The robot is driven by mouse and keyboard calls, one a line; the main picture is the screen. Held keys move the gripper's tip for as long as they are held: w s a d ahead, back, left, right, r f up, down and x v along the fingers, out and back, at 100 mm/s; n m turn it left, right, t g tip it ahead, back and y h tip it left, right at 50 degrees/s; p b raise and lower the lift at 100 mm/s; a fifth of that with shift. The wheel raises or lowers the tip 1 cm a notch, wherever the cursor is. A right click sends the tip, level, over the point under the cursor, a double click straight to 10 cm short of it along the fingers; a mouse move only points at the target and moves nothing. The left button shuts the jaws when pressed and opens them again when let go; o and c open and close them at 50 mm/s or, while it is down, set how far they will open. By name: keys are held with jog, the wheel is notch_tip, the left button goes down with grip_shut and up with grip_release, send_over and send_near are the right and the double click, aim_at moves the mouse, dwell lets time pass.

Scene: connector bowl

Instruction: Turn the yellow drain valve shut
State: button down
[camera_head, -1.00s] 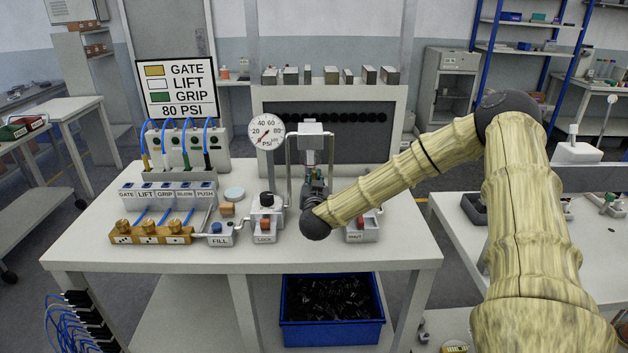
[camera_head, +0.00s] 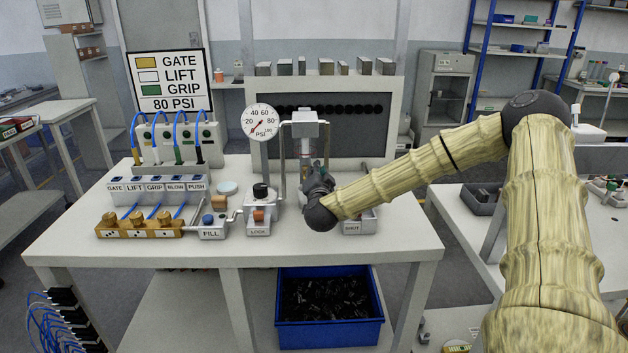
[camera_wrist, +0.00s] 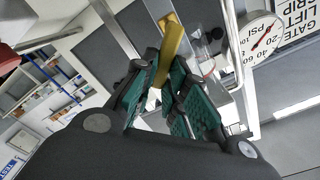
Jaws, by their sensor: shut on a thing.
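The yellow drain valve's flat handle (camera_wrist: 172,45) shows in the wrist view, running down between the green-padded fingers of my gripper (camera_wrist: 160,88). My gripper is shut on this handle. In the head view my gripper (camera_head: 319,176) is at the bench fixture, below the grey block on the metal frame. My dark wrist hides most of the valve there, and I cannot tell how far the handle is turned.
The pressure gauge (camera_head: 261,121) stands just left of my gripper, its needle low. LOCK (camera_head: 259,222), FILL (camera_head: 212,230) and SHOT-labelled (camera_head: 352,227) units line the bench front. A blue bin (camera_head: 328,334) of dark parts sits below.

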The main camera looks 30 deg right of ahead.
jog(key=f+m+b, duration=0.1)
jog(key=m+b, duration=0.2)
jog(key=d+f+m+b, duration=0.1)
jog(key=m+b, duration=0.1)
jog(key=b, duration=0.1)
jog(key=f+m+b, duration=0.1)
jog(key=m+b, duration=0.2)
jog(key=shift+s+d+f+m, duration=0.15)
jog(key=shift+s+f+m, duration=0.15)
jog(key=shift+s, duration=0.1)
jog(key=shift+b, duration=0.4)
jog(key=c, duration=1.4)
grip_release()
jog(key=shift+r, duration=0.1)
jog(key=shift+c, duration=0.2)
jog(key=v, duration=1.2)
